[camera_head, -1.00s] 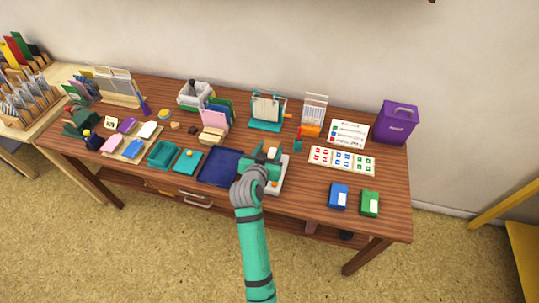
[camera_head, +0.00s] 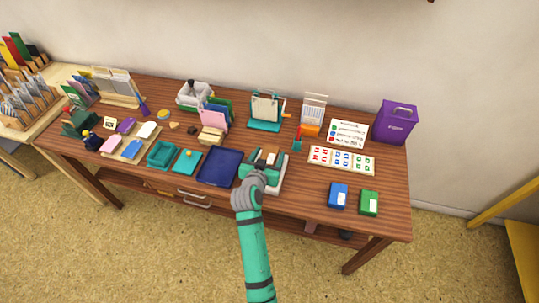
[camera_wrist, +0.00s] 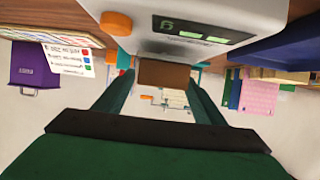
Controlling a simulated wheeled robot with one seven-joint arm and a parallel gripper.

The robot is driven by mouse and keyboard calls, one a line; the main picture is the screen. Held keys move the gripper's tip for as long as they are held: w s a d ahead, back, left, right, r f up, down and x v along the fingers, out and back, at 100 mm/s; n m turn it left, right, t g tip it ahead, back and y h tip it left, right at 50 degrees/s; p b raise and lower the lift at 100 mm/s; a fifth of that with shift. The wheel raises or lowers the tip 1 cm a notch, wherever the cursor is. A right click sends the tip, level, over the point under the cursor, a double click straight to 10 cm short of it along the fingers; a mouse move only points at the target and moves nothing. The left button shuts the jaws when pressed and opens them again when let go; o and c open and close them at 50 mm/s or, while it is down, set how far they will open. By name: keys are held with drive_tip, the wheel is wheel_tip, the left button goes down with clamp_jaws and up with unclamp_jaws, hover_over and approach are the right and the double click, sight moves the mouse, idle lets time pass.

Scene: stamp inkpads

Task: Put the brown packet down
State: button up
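The brown packet (camera_wrist: 163,73) is between the fingertips of my gripper (camera_wrist: 161,82) in the wrist view, which looks upside down. The fingers lie close along both its sides and appear shut on it. The white scale (camera_wrist: 195,18), with a dark display and green marks, is right beside the packet. The packet is at the scale's grey plate; whether it rests on it is hard to tell. In the head view my gripper (camera_head: 262,174) is over the scale (camera_head: 280,183) and hides much of it.
A dark blue tray (camera_head: 219,167) is just left of the scale. Blue (camera_head: 338,195) and green (camera_head: 369,203) boxes stand at the right front. Bare table lies between scale and blue box.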

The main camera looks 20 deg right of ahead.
drive_tip(key=shift+r, duration=0.15)
drive_tip(key=shift+s+a+r, duration=0.1)
drive_tip(key=shift+s+a, duration=0.1)
drive_tip(key=v, duration=1.1)
drive_tip(key=shift+s+a, duration=0.1)
drive_tip(key=shift+s, duration=0.1)
drive_tip(key=s+a+f+n+t+y, duration=0.1)
drive_tip(key=s+a+f+n+y, duration=0.15)
drive_tip(key=s, duration=0.35)
drive_tip(key=s+a+f+n+t+y, duration=0.1)
drive_tip(key=s+a+f, duration=0.25)
drive_tip(key=s, duration=0.25)
drive_tip(key=s+a+f+n+y, duration=0.2)
drive_tip(key=s+a+f, duration=0.15)
drive_tip(key=s, duration=0.25)
drive_tip(key=s+a+r+t+y, duration=0.1)
drive_tip(key=s+r, duration=0.3)
drive_tip(key=s, duration=0.5)
drive_tip(key=s+a+r+n+t+y, duration=0.1)
drive_tip(key=s+r, duration=0.3)
drive_tip(key=s, duration=0.5)
drive_tip(key=shift+a+r, duration=0.2)
drive_tip(key=shift+a, duration=0.7)
drive_tip(key=shift+s, duration=0.1)
